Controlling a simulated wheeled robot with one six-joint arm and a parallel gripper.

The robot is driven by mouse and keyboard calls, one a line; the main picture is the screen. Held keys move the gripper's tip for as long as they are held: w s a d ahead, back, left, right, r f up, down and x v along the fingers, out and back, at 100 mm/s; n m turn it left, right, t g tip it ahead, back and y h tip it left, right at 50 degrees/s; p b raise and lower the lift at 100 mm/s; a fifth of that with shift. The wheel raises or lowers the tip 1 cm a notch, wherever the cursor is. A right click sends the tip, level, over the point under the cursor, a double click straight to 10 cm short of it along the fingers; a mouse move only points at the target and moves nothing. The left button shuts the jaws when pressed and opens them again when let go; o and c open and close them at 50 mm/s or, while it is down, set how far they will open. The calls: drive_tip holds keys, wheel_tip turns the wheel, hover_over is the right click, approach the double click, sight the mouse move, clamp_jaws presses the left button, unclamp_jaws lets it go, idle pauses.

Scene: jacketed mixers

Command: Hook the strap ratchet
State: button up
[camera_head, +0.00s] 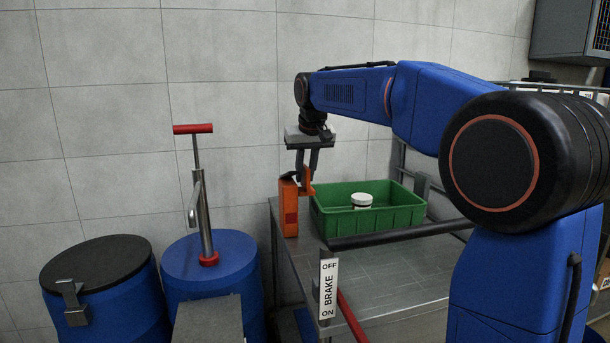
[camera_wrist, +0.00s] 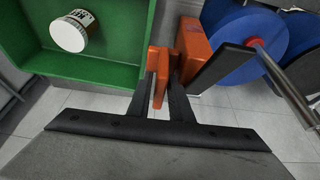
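My gripper (camera_head: 308,168) points down at the back left corner of the metal cart, left of the green bin. Its two fingers stand either side of an upright orange piece (camera_head: 306,182) and appear closed on it. In the wrist view, this piece shows between the fingers (camera_wrist: 161,84). An orange block (camera_head: 289,212), perhaps the ratchet body, stands upright just left of the piece. It also shows in the wrist view (camera_wrist: 193,42), with a flat dark bar (camera_wrist: 222,68) beside it. I cannot tell whether the piece and block are joined. No strap or hook is clearly visible.
The green bin (camera_head: 375,219) holds a white jar (camera_head: 362,200). A black-lidded blue drum (camera_head: 100,265) and a blue drum (camera_head: 212,256) with a red-handled pump (camera_head: 203,215) stand left of the cart. A brake sign (camera_head: 328,288) hangs at the cart's front. The cart top (camera_head: 400,280) is clear in front.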

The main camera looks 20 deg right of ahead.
drive_tip(key=shift+w+f, duration=0.15)
drive_tip(key=shift+f, duration=0.15)
drive_tip(key=shift+c, duration=0.6)
clamp_jaws()
drive_tip(key=shift+d, duration=0.1)
drive_tip(key=d, duration=3.4)
drive_tip(key=shift+d, duration=0.4)
drive_tip(key=shift+o, duration=0.6)
unclamp_jaws()
